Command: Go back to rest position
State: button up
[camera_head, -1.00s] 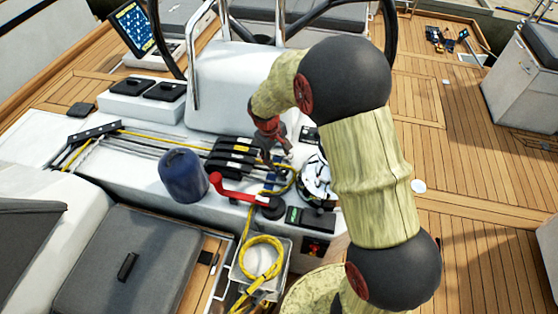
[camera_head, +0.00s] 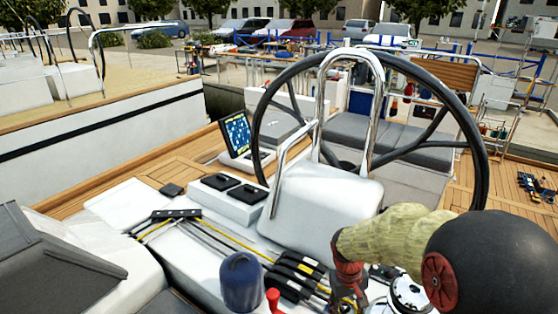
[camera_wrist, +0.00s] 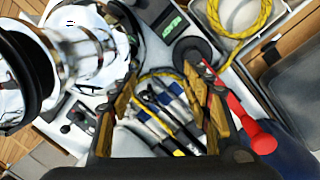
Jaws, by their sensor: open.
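My gripper (camera_wrist: 165,95) is open in the wrist view, with one brownish finger on each side and nothing held between them. Beyond the fingers show the rope clutches and lines (camera_wrist: 165,120). In the head view my gripper (camera_head: 348,288) points down over the cockpit console, just right of the black rope clutches (camera_head: 297,272) and beside the chrome winch (camera_head: 410,293). Its fingertips are too small and low in the picture to make out there. My arm covers the right lower part of that view.
The steering wheel (camera_head: 482,155) and chrome rail (camera_head: 322,95) stand behind my arm. A blue capped winch (camera_head: 241,283) is left of the gripper. A red handle (camera_wrist: 250,120) lies close to the right finger; the chrome winch (camera_wrist: 75,50) is close on the left.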

jog(key=s+r+m+t, duration=0.1)
jog(key=s+r+t, duration=0.2)
jog(key=s+r, duration=0.6)
jog(key=s+a+r+m+t+y, duration=0.1)
jog(key=s+r+t, duration=0.2)
jog(key=s+r, duration=0.6)
notch_tip(320, 180, up, 6)
jog(key=shift+f+m, duration=0.15)
jog(key=shift+m, duration=0.15)
jog(key=shift+w+a, duration=0.1)
dwell(0.8)
